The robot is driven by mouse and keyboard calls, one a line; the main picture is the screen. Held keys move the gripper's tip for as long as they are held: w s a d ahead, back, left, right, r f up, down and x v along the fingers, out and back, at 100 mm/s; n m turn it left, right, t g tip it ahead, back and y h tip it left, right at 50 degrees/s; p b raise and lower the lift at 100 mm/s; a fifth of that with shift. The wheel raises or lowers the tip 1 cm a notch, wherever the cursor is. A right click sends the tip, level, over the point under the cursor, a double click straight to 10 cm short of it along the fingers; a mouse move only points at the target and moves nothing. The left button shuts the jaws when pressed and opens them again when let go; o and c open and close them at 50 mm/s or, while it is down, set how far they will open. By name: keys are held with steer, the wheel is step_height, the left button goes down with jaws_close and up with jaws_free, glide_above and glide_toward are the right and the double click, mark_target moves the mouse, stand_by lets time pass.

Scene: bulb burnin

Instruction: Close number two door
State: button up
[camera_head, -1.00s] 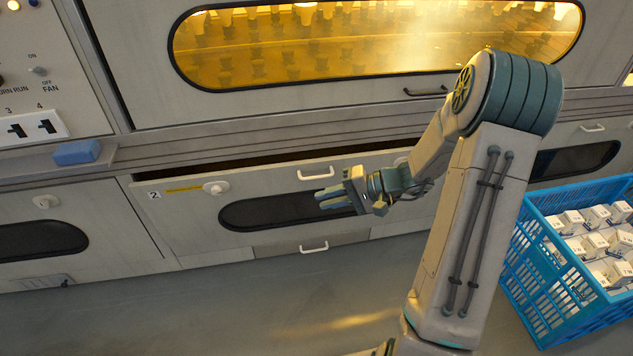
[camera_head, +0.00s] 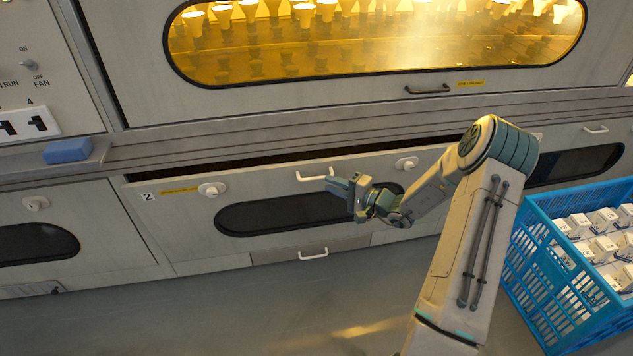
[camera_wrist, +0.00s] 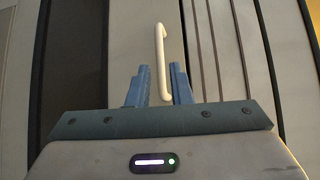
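The number two door (camera_head: 177,219) is a grey panel with a "2" label, a dark oval window and white knobs. It leans out at the top, with a dark gap (camera_head: 270,164) along its upper edge. Its white upper handle (camera_head: 315,176) also shows in the wrist view (camera_wrist: 161,60). My gripper (camera_head: 334,183) is at the right end of this handle. In the wrist view its blue fingers (camera_wrist: 158,88) are apart, with the handle's near end between them. I cannot tell whether they touch it.
A blue crate (camera_head: 538,258) of white boxes stands on the floor at right. Above is a lit window with bulbs and a dark handle (camera_head: 427,90). A blue block (camera_head: 67,151) lies on the ledge at left. The floor (camera_head: 230,310) before the door is clear.

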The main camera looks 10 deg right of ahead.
mark_target(316, 178)
steer(key=b+x, duration=0.1)
steer(key=x, duration=0.5)
steer(key=shift+a, duration=0.1)
jaws_close()
